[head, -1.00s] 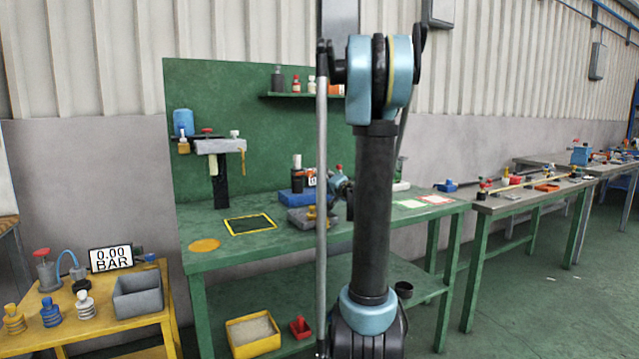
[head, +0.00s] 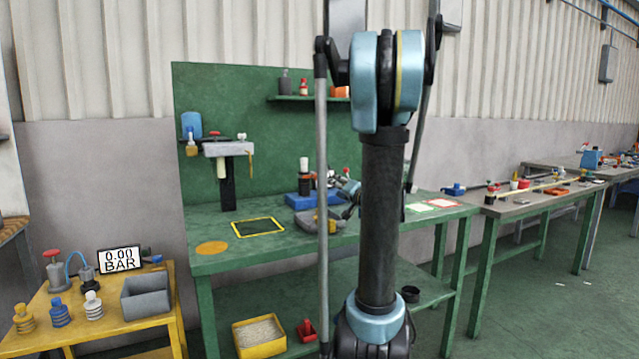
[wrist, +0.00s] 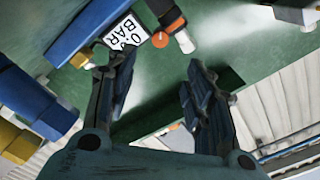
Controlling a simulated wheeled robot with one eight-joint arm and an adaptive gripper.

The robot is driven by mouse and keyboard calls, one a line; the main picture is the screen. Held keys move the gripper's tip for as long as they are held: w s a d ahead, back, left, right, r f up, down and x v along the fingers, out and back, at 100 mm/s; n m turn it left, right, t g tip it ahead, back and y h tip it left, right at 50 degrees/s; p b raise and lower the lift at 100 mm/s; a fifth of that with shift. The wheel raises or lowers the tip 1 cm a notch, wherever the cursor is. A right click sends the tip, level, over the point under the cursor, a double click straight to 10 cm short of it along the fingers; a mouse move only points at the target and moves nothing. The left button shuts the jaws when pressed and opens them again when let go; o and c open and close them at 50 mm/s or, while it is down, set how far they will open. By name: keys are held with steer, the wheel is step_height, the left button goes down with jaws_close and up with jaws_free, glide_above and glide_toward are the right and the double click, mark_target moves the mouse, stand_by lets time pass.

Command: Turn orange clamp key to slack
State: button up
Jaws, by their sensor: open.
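A small round orange piece (wrist: 160,40) shows in the wrist view beside a white display reading "0. BAR" (wrist: 127,34). It may be the clamp key, but its shape as a key cannot be made out. My gripper (wrist: 157,75) is open and empty, its two dark fingers spread below the orange piece in the picture and apart from it. In the head view, my gripper is small and partly hidden behind my arm, near the grey fixture (head: 309,222) on the green bench (head: 222,262). No orange key can be made out there.
A dark cylinder with a white cap (wrist: 185,41) stands beside the orange piece. Blue (wrist: 45,112) and yellow (wrist: 17,143) blocks fill the wrist view's left. On the bench are a blue block (head: 297,199) and a yellow-edged dark mat (head: 257,228). The bench's front left is mostly clear.

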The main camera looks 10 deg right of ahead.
mark_target(319, 178)
steer(key=x, duration=1.6)
steer(key=shift+w, duration=0.25)
steer(key=c, duration=1.1)
